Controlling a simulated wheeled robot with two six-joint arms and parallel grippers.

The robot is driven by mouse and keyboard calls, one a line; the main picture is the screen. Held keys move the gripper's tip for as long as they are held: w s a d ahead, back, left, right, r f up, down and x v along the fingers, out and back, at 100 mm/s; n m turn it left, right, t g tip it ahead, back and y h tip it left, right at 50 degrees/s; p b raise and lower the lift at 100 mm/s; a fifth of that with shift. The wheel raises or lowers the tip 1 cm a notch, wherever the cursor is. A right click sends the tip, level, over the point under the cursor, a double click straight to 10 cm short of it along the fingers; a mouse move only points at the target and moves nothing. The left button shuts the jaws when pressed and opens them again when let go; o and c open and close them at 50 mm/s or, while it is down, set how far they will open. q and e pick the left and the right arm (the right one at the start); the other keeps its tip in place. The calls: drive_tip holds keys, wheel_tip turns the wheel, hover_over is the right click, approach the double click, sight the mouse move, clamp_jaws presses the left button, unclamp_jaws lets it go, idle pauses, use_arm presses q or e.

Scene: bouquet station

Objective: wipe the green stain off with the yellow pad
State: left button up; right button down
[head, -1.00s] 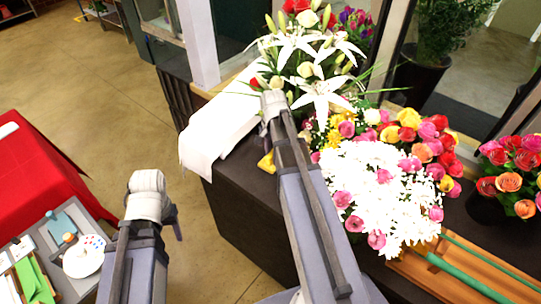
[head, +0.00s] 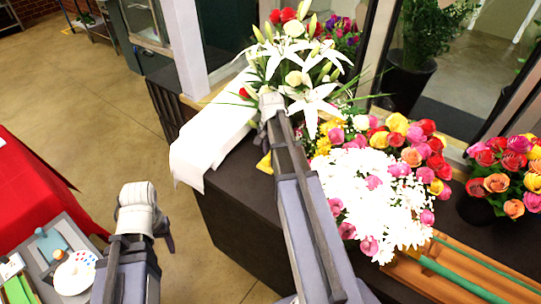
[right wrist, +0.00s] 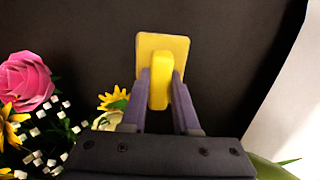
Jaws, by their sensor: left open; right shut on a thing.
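The yellow pad (right wrist: 182,47) is in the right wrist view, a flat square with a raised grip. My right gripper (right wrist: 160,88) is shut on that grip, over a dark surface. In the head view a small yellow piece of the pad (head: 264,166) shows beside my right arm, near the dark counter's left edge; the right fingers are mostly hidden there. Whether the pad touches the counter, I cannot tell. My left gripper (head: 168,240) is open and empty at lower left, away from the counter. No green stain is visible in either view.
The dark counter (head: 240,205) carries a white cloth (head: 205,148) at its left end. White lilies (head: 310,100), a white and pink bouquet (head: 375,195) and roses (head: 500,165) crowd it. A red-covered table (head: 30,190) stands left, with open floor between.

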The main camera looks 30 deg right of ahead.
drive_tip(key=shift+r+p, duration=2.75)
drive_tip(key=shift+r, duration=0.2)
wheel_tip(320, 180, up, 3)
drive_tip(key=p, duration=0.3)
